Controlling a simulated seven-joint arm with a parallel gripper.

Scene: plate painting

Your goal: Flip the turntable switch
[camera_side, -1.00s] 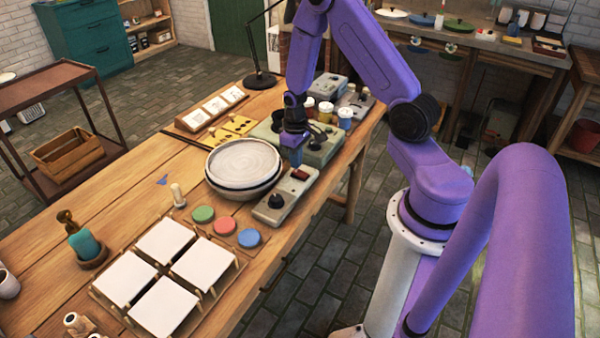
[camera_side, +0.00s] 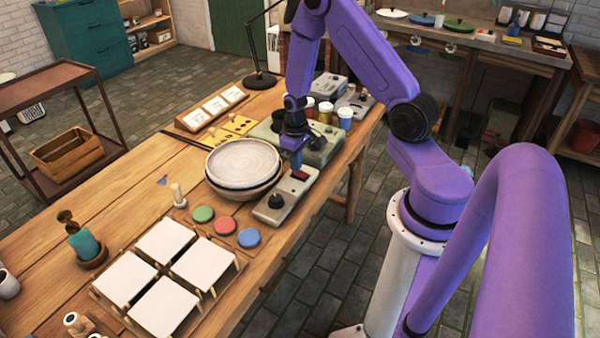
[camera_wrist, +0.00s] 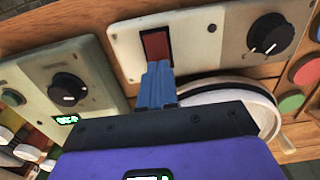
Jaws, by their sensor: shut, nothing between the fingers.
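The control box (camera_side: 274,207) stands at the table's right edge beside the round turntable (camera_side: 243,163). Its red rocker switch (camera_side: 299,175) is at its far end, and a black knob (camera_side: 276,201) is at its near end. In the wrist view, the red switch (camera_wrist: 156,46) sits in the pale panel (camera_wrist: 205,32), with a black knob (camera_wrist: 270,35) to its right. My gripper (camera_side: 296,165) is shut and empty, pointing down at the switch. In the wrist view, its blue fingertips (camera_wrist: 158,68) overlap the switch's lower edge; whether they touch it I cannot tell.
Another grey-green control box (camera_side: 318,148) with knobs stands behind my gripper, with paint jars (camera_side: 345,118) beyond. Coloured round pads (camera_side: 226,225) and white square tiles (camera_side: 130,277) lie nearer. The table's right edge is close to the control box.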

